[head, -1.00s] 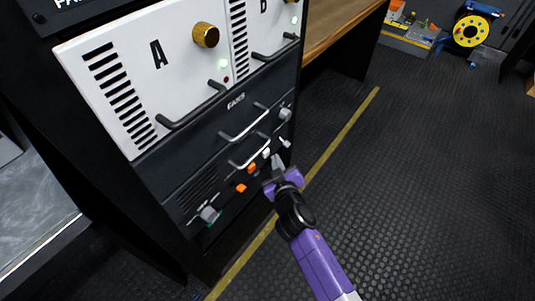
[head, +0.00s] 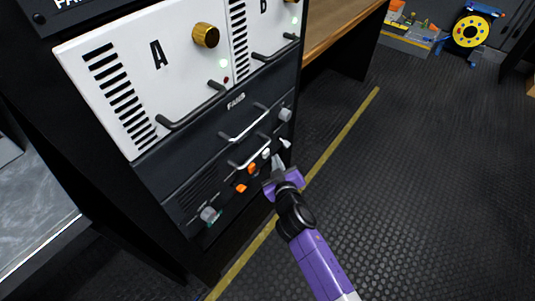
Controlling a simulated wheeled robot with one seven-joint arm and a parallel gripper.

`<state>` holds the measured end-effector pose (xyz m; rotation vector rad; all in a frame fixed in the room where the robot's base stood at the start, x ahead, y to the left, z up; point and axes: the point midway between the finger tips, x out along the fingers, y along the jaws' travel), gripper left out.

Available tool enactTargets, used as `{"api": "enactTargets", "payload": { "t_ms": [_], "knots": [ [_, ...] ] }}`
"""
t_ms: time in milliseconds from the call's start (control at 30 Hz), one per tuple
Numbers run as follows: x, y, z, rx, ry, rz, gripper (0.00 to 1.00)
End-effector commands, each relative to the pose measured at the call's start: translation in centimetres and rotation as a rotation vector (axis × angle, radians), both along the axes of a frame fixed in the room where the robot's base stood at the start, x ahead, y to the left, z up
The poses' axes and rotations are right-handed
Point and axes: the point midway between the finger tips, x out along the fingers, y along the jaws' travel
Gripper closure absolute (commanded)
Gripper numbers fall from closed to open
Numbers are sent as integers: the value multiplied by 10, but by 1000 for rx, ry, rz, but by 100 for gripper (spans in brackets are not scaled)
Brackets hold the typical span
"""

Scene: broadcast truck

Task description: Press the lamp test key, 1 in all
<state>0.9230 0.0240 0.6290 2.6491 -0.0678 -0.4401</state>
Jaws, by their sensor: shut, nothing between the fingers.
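The lower dark rack panel carries several small controls: two orange keys (head: 241,188) and (head: 251,167), a white key (head: 266,153), a white lever-like part (head: 285,143) and grey knobs. No label that I can read shows which one is the lamp test key. My gripper (head: 277,164) is shut and empty, its fingertips at the lower panel just right of and below the white key. I cannot tell whether the fingertips touch the panel, and they may hide a control behind them.
Metal handles (head: 246,124) stick out just above the keys. A grey knob (head: 210,215) sits at lower left. The dark floor right of the yellow line (head: 335,143) is clear.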

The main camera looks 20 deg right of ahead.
Motion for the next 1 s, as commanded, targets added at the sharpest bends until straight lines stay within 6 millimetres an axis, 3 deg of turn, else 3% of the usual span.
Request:
{"api": "enactTargets", "payload": {
  "t_ms": [1000],
  "knots": [
    [7,5,0,0,0,0,100]
  ]
}}
